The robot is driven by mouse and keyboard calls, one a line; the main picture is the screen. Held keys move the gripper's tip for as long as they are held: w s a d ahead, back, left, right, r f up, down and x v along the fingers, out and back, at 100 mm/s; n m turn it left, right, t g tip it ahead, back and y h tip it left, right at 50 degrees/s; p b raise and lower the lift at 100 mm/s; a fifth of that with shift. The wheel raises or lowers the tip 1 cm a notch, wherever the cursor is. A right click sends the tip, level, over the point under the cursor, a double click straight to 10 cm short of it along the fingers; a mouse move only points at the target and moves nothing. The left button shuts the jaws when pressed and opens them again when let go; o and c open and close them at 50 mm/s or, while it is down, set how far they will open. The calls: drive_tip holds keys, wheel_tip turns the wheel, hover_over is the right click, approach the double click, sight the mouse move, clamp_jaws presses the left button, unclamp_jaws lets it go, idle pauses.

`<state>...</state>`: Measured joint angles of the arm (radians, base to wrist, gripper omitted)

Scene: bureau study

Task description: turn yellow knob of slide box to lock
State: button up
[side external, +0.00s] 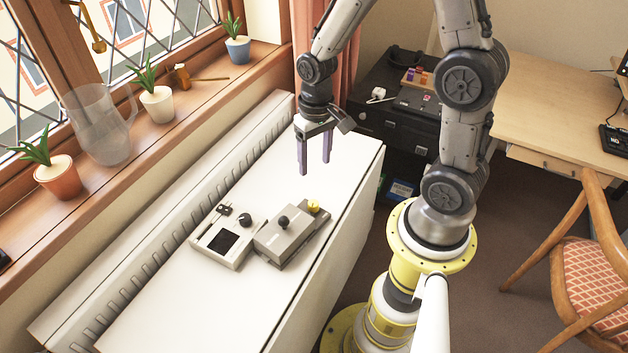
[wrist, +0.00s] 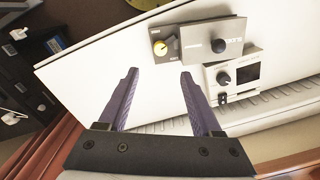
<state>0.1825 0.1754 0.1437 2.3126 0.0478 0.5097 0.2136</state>
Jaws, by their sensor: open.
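The slide box (side external: 280,240) is a grey box with a black round knob on its lid. It lies on the white table (side external: 250,309). The yellow knob (side external: 313,206) is at its right end; in the wrist view the yellow knob (wrist: 160,46) is on a darker part beside the grey lid (wrist: 205,44). My gripper (side external: 315,174) is open and empty, fingers pointing down, above the table and behind the box. In the wrist view my gripper (wrist: 158,72) has its two purple fingers apart, with the knob beyond the fingertips and not between them. Nothing touches the knob.
A light grey device (side external: 222,241) with a dark screen and black knob stands left of the slide box. A windowsill (side external: 187,105) with potted plants and a glass jug (side external: 98,125) runs along the left. A chair (side external: 590,265) stands right. The back of the table is bare.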

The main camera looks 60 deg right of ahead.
sight(313, 203)
drive_tip(key=f+n, duration=0.2)
drive_tip(key=f, duration=0.2)
drive_tip(key=f+n, duration=0.3)
drive_tip(key=f, duration=0.2)
drive_tip(key=f+n, duration=0.3)
drive_tip(key=f, duration=0.1)
drive_tip(key=shift+w+a+f, duration=0.1)
drive_tip(key=shift+a+f, duration=0.1)
drive_tip(key=shift+f, duration=0.1)
clamp_jaws()
idle(0.3)
